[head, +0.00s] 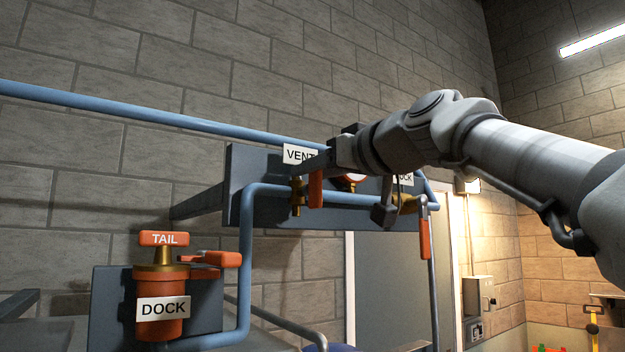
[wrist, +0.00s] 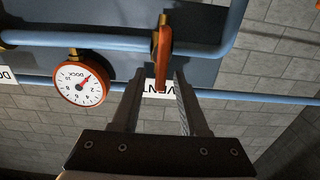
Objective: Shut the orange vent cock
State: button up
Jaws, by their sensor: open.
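In the wrist view the lever (wrist: 162,50) stands lengthwise, with one end reaching in between my fingertips. My gripper (wrist: 159,74) is open, one finger on each side of the lever, with a visible gap on both sides. In the head view my gripper (head: 322,162) is at the panel, close by the lever's upper end, and hides part of the label.
A round DOCK gauge (wrist: 82,80) with a red rim sits close left of my fingers in the wrist view. Blue pipes (wrist: 90,40) run across the panel. Another orange lever (head: 425,238) hangs at right. The orange DOCK filter (head: 162,308) with TAIL handle (head: 165,239) stands lower left.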

grip_shut()
dwell(0.3)
jog(key=shift+w+m, duration=0.1)
jog(key=shift+m, duration=0.2)
jog(key=m, duration=0.2)
jog(key=shift+w+d+m, duration=0.2)
jog(key=shift+d+m, duration=0.15)
jog(key=shift+m, duration=0.05)
jog(key=shift+w+d+f+m+p, duration=0.25)
jog(key=shift+f+m+p, duration=0.15)
jog(key=shift+m, duration=2)
jog(key=shift+w+d+f+m+p, duration=0.1)
jog(key=shift+d+f+m+p, duration=0.35)
jog(key=shift+m, duration=1.95)
jog(key=shift+w+d+f+m+p, duration=0.1)
jog(key=shift+w+f+m+p, duration=0.3)
jog(key=shift+m, duration=2)
jog(key=shift+s+f, duration=0.2)
